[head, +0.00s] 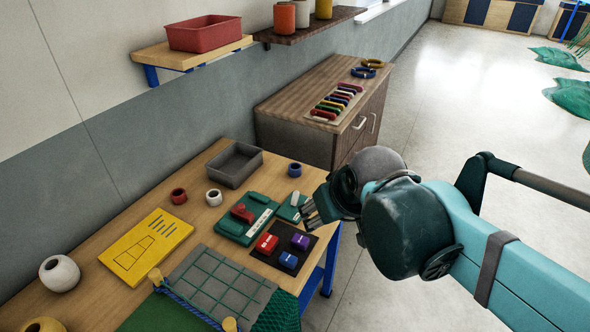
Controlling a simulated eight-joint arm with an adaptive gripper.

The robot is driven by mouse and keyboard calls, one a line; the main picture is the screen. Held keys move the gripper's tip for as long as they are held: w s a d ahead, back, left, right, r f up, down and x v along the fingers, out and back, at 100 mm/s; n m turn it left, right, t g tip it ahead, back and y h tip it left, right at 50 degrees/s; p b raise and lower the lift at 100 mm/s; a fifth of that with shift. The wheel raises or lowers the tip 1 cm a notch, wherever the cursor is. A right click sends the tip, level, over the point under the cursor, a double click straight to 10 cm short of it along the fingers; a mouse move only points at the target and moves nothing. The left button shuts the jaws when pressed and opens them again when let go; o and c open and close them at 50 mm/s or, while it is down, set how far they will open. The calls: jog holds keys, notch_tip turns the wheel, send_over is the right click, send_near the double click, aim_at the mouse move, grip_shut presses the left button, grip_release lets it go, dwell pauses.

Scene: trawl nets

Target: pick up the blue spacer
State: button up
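The blue spacer (294,170), a small blue ring with a pale top, stands on the wooden table near its far right edge, right of the grey tray. My gripper (308,214) is in front of it, nearer the camera, at the table's right side beside the green boards. The gripper looks apart from the spacer. Its dark fingers are small and seen from the side, so whether they are open or shut is unclear. Nothing shows held in them.
Red, purple and blue blocks sit on a dark mat (262,255). A green board (243,222) with a red tool lies between. A wooden cabinet (290,118) stands behind.

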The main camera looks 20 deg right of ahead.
jog(key=w+r+n+g+p, duration=0.2)
jog(key=w+r+n+p, duration=0.15)
jog(key=w, duration=0.75)
jog(key=n+g+p, duration=0.5)
jog(key=n+p, duration=0.4)
jog(key=n, duration=0.2)
send_over(295, 167)
jog(key=s, duration=0.2)
notch_tip(295, 167, down, 15)
jog(key=shift+a, duration=0.35)
jog(key=shift+f, duration=1.25)
jog(key=shift+d+f+b, duration=0.15)
jog(key=shift+f+b, duration=0.15)
jog(key=shift+f, duration=2.3)
